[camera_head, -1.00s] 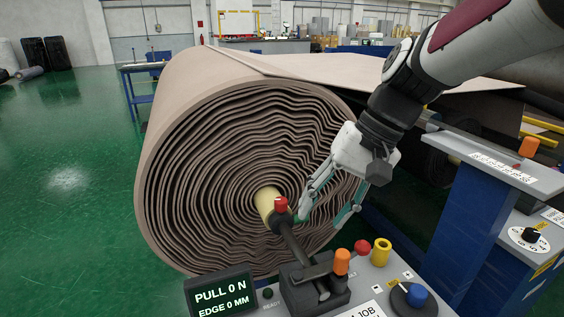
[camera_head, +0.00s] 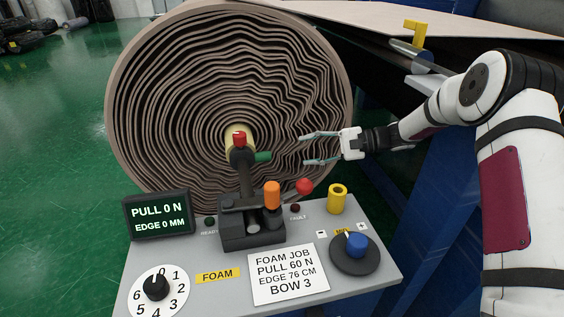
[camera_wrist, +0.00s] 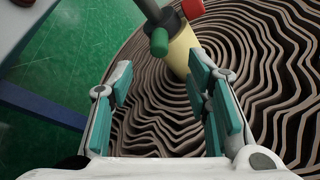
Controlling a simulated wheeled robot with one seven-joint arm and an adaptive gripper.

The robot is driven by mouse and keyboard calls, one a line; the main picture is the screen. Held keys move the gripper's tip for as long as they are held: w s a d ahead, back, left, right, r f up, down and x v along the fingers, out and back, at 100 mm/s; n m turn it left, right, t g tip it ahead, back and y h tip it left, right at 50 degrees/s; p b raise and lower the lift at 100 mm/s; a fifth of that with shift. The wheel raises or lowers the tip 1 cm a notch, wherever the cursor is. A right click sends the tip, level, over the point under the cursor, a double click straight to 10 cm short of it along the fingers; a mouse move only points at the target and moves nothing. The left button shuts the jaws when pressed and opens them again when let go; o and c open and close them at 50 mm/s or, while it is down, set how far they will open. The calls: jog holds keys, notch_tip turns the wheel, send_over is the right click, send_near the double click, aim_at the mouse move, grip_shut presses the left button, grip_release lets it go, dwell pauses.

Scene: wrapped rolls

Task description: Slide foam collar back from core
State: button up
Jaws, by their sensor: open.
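The large brown foam roll (camera_head: 165,95) faces me with its spiral end, and a pale yellow core (camera_head: 231,131) sticks out of its middle. A dark collar (camera_head: 241,154) with a red knob (camera_head: 239,139) and a green handle (camera_head: 263,156) sits at the core's near end on a dark shaft. My gripper (camera_head: 305,149) is open and empty, right of the green handle and apart from it, its fingers pointing left. In the wrist view the green handle (camera_wrist: 159,42) shows just beyond the spread fingertips, with the yellow core (camera_wrist: 182,52) behind it.
A grey console (camera_head: 375,270) stands in front, with an orange-topped lever (camera_head: 272,194), a red knob (camera_head: 304,186), a yellow post (camera_head: 337,199) and a blue dial (camera_head: 357,244). Its screen (camera_head: 158,214) reads PULL 0 N, EDGE 0 MM. Blue framework stands at the right.

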aim_at(267, 157)
jog(key=x, duration=1.3)
jog(key=shift+w+f, duration=0.35)
grip_shut()
jog(key=shift+s, duration=0.1)
